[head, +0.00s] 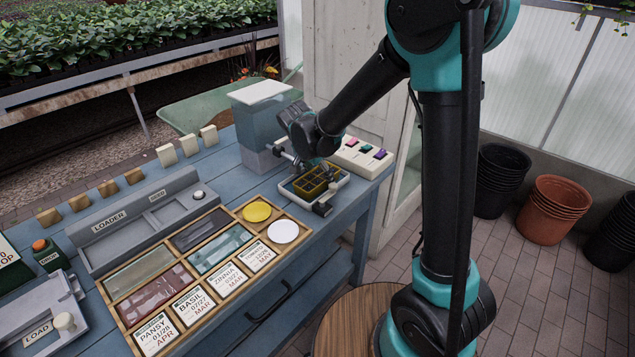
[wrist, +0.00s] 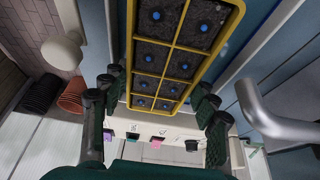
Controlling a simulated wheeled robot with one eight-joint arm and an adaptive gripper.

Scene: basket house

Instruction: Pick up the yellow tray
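The yellow tray (head: 313,184) sits in a white-rimmed holder (head: 342,183) at the right end of the blue bench. In the wrist view the yellow tray (wrist: 181,50) has two rows of dark soil cells with blue dots. My gripper (head: 304,181) is lowered at the tray. In the wrist view my gripper (wrist: 160,100) has its green-black fingers wide apart, one on each side of the tray's near end. Narrow gaps seem to show between the fingers and the rim; contact is hard to judge.
A white box with coloured slots (head: 362,157) stands close behind the tray. A clear bluish container (head: 258,125) is to its left. A wooden card frame (head: 205,265) and a grey loader (head: 135,220) fill the bench's left part. Plant pots (head: 553,210) stand on the floor.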

